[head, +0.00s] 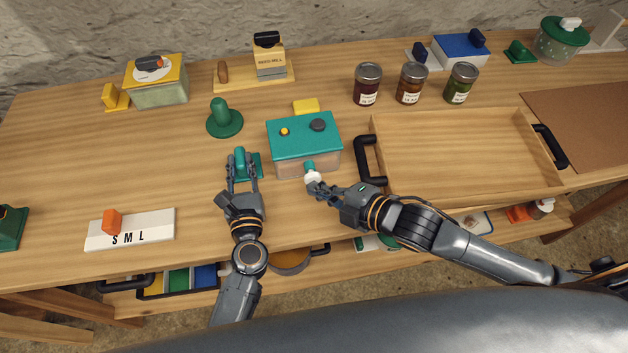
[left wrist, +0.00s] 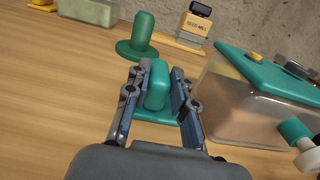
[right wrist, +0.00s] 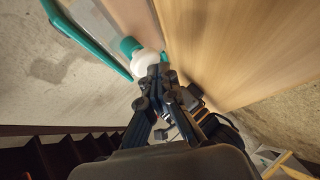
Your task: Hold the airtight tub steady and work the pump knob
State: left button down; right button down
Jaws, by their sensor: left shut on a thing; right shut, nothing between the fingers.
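The airtight tub (head: 291,164) is clear with a teal lid, a small yellow knob and a dark knob on top. It stands mid-table. A teal upright grip on a flat base (head: 250,165) is just left of the tub; I cannot tell whether they are joined. My left gripper (head: 241,162) is shut on this teal grip (left wrist: 157,88). The pump knob (head: 312,178), white with a teal collar, sticks out from the tub's front. My right gripper (head: 323,188) is shut and empty, its fingertips at the white knob (right wrist: 148,62); contact is unclear.
A wooden tray with black handles (head: 455,117) stands right of the tub. A green knobbed disc (head: 224,120) and a yellow block (head: 306,106) are behind. Three jars (head: 410,83) stand at the back. A white S M L board (head: 130,230) lies front left.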

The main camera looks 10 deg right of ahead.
jog(key=shift+w, duration=0.75)
dwell(0.4)
jog(key=shift+s, duration=1.65)
jog(key=shift+s, duration=0.1)
jog(key=shift+s+d, duration=0.1)
jog(key=shift+s, duration=2.35)
jog(key=s, duration=0.3)
jog(key=shift+s, duration=0.4)
